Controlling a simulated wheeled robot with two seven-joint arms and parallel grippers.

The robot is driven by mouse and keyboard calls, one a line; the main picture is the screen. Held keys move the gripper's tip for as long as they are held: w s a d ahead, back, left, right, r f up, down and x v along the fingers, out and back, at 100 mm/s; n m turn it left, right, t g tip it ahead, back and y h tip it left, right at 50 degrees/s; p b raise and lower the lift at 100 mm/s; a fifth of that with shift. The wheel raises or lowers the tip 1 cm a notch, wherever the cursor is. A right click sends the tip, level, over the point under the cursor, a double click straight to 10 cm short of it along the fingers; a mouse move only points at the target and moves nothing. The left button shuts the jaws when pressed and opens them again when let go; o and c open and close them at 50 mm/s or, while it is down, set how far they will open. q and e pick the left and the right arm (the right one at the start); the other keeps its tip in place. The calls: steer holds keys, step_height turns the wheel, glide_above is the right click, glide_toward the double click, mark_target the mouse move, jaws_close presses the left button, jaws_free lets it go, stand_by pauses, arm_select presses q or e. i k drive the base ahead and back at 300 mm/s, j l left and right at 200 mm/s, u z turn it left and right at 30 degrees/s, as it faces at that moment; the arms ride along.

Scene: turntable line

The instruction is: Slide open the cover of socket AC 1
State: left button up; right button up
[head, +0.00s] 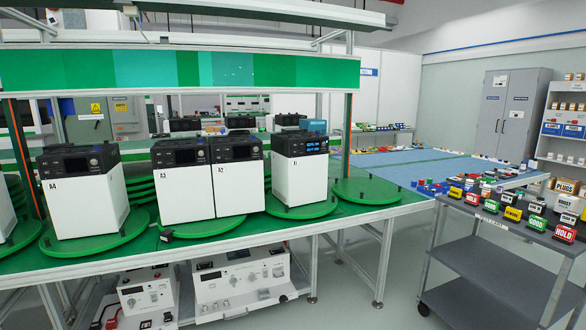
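Neither of my grippers is in view. No socket labelled AC 1 and no sliding cover can be made out. Several white units with black tops stand on green turntables along the bench: one marked A4 (85,205), one marked A3 (185,192), one marked A2 (240,187), and a rightmost one (300,182) with a lit blue display and a label too small to read surely. Their sides facing away from me are hidden.
The green bench (375,214) has an empty turntable (367,190) at its right end. A small black object (166,236) lies at the front edge. A grey cart (490,262) with coloured labelled blocks stands at right. Floor between bench and cart is clear.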

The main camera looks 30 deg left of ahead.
mark_target(84, 199)
steer(key=u, duration=2.35)
